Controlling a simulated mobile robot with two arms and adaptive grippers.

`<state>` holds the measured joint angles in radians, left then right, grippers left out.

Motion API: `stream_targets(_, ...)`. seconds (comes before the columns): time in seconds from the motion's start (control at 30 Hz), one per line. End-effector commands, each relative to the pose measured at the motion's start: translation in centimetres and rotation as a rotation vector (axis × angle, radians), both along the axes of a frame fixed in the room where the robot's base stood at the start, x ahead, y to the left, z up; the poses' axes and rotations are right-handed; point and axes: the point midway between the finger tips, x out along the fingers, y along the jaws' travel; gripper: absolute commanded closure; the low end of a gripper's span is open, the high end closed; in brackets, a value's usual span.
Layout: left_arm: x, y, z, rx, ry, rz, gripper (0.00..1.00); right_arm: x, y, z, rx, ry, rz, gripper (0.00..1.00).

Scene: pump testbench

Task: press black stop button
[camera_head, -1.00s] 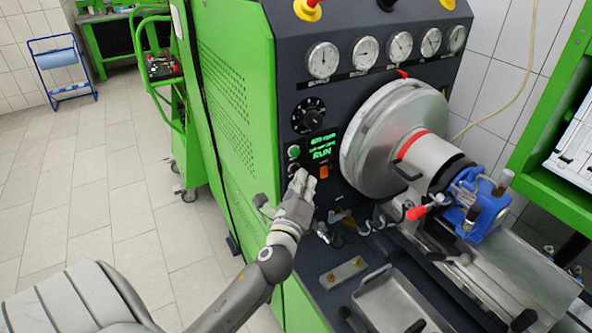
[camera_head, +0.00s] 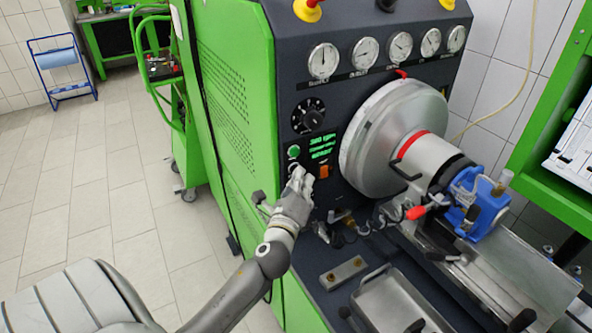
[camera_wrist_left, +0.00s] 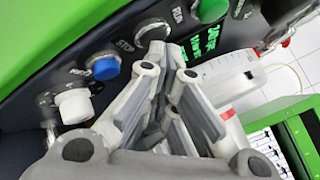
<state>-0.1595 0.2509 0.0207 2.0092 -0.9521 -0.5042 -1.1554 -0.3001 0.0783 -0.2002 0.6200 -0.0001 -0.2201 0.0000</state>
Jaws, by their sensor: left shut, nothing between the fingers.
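The black stop button shows in the left wrist view (camera_wrist_left: 152,28) as a dark cap in a silver ring beside the label STOP. Its lower part is hidden behind my fingertips. In the head view my left gripper (camera_head: 301,176) covers most of it. My left gripper also shows in the wrist view (camera_wrist_left: 168,65), shut and empty, with its tips at the button. They look to be against it, but I cannot be sure of contact. The green button (camera_head: 293,152) sits just above, by the RUN label, and also shows in the wrist view (camera_wrist_left: 210,10). My right gripper is not in view.
A green-text display (camera_head: 321,147) and an orange switch (camera_head: 324,172) are right of the buttons. A blue button (camera_wrist_left: 103,68) and a white knob (camera_wrist_left: 73,105) lie along the panel. The round metal chuck (camera_head: 385,140) and a metal tray (camera_head: 395,305) are to the right.

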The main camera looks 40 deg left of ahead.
Motion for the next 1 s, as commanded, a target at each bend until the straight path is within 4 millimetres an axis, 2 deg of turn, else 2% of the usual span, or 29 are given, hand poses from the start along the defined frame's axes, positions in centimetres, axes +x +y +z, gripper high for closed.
stream_targets(0.27,0.0,0.0,0.1,0.001,-0.001,0.002,1.0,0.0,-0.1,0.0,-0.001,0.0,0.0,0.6)
stream_targets(0.63,-0.7,-1.5,0.1,0.0,-0.001,0.001,1.0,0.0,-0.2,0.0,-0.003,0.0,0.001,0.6)
stream_targets(1.0,-0.8,-1.8,0.0,0.0,0.0,0.0,1.0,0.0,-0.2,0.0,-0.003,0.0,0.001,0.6)
